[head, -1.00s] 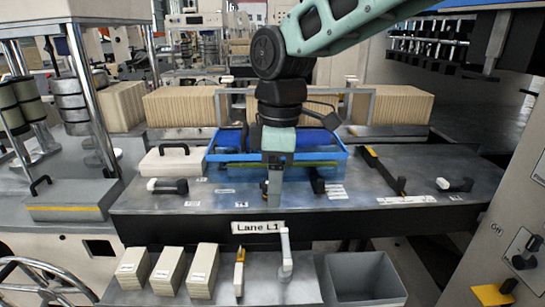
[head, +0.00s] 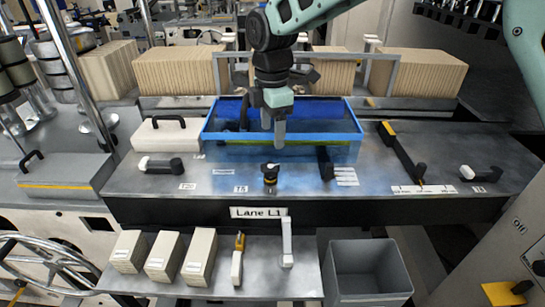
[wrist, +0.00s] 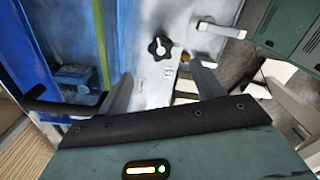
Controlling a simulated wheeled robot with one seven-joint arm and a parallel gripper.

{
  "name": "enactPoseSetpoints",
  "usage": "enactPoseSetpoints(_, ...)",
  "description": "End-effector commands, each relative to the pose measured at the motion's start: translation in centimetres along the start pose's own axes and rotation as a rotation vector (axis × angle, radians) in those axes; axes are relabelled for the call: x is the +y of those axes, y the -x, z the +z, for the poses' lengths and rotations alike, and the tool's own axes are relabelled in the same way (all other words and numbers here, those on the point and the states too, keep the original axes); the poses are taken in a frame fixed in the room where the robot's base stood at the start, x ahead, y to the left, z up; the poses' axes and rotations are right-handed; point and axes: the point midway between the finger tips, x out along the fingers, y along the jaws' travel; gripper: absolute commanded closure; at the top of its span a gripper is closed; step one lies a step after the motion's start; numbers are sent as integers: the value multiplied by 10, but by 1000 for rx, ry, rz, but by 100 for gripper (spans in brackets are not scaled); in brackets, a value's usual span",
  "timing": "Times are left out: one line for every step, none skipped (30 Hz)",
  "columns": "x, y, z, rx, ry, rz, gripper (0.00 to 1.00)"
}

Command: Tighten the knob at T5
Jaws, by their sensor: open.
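A small black knob (head: 270,174) with a pale mark on top stands near the front edge of the grey bench. A small label (head: 240,189) lies to its left; it seems to read T5. In the wrist view the knob (wrist: 160,47) shows as a black lobed shape beyond the gap between my fingers.
A blue tray (head: 353,112) stands behind the knob. A black clamp bar (head: 325,165) is to its right, a white-and-black handle (head: 160,165) to its left. Below the bench are cream blocks (head: 160,257), an upright white lever (head: 287,243) and a grey bin (head: 368,270).

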Motion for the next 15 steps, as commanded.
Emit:
enactPoseSetpoints(-1,-9,0,-2,0,-6,33)
enactPoseSetpoints(-1,-16,1,-2,0,-5,33)
enactPoseSetpoints(-1,-24,0,-2,0,-5,33)
enactPoseSetpoints(-1,-30,0,-2,0,-6,33)
enactPoseSetpoints(-1,-36,0,-2,1,-5,33)
enactPoseSetpoints(-2,-45,0,-2,1,-5,33)
enactPoseSetpoints(-1,-50,0,-2,1,-5,33)
enactPoseSetpoints(-1,-56,0,-2,1,-4,33)
enactPoseSetpoints(-1,-63,0,-2,1,-5,33)
enactPoseSetpoints(-1,-68,0,-2,1,-4,33)
enactPoseSetpoints(-2,-73,0,-2,1,-4,33)
enactPoseSetpoints(-1,-79,0,-1,1,-3,33)
enactPoseSetpoints(-1,-82,0,-1,0,-2,33)
enactPoseSetpoints(-1,-86,0,-1,0,-3,33)
enactPoseSetpoints(-1,-90,0,0,0,-2,33)
